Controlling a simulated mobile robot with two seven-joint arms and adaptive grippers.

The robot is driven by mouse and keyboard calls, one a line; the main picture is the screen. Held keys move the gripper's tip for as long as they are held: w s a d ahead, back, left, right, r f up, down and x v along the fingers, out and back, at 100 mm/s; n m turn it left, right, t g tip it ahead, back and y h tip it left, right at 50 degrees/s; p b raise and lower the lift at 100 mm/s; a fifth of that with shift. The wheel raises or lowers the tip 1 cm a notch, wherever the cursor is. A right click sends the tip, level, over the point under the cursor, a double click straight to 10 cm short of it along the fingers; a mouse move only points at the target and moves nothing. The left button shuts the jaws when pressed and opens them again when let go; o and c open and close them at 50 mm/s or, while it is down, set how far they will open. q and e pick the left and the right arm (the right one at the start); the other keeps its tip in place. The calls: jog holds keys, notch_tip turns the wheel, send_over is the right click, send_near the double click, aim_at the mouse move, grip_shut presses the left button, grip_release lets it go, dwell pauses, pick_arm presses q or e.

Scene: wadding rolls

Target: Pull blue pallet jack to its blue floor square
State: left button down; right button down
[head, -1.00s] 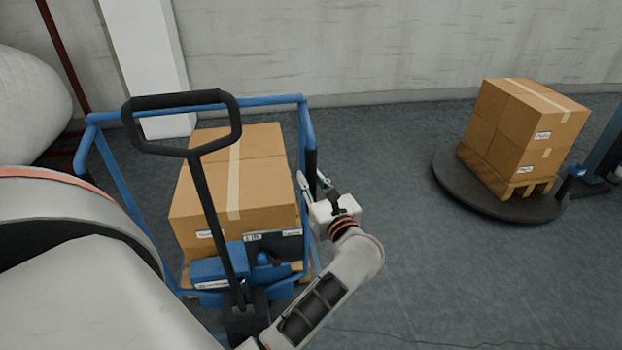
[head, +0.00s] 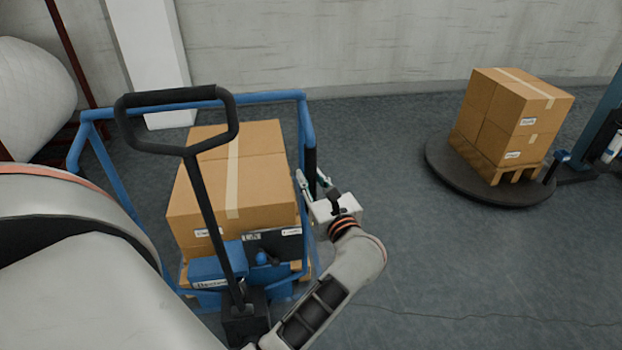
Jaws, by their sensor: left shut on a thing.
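The blue pallet jack (head: 215,270) stands low in the middle left of the head view, with its black loop handle (head: 178,149) rising towards me. A blue tube frame (head: 306,110) surrounds its load of taped cardboard boxes (head: 262,180) on a wooden pallet. My left gripper (head: 316,182) is at the right side of the frame, shut on its dark upright grip. The fingertips are partly hidden against the grip. My right gripper is out of view. No blue floor square shows.
A round dark turntable (head: 440,172) with boxes on a pallet stands at the right. A large white roll (head: 35,95) is at the far left, and a white pillar (head: 150,60) stands by the back wall. Grey floor (head: 420,260) is clear at right.

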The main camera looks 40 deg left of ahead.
aim_at(312, 147)
pick_arm(q)
jog(key=shift+f, duration=0.1)
dwell(0.3)
jog(key=c, duration=1.8)
grip_release()
jog(key=shift+s+d, duration=0.1)
notch_tip(312, 147, up, 10)
jog(key=shift+r, duration=0.1)
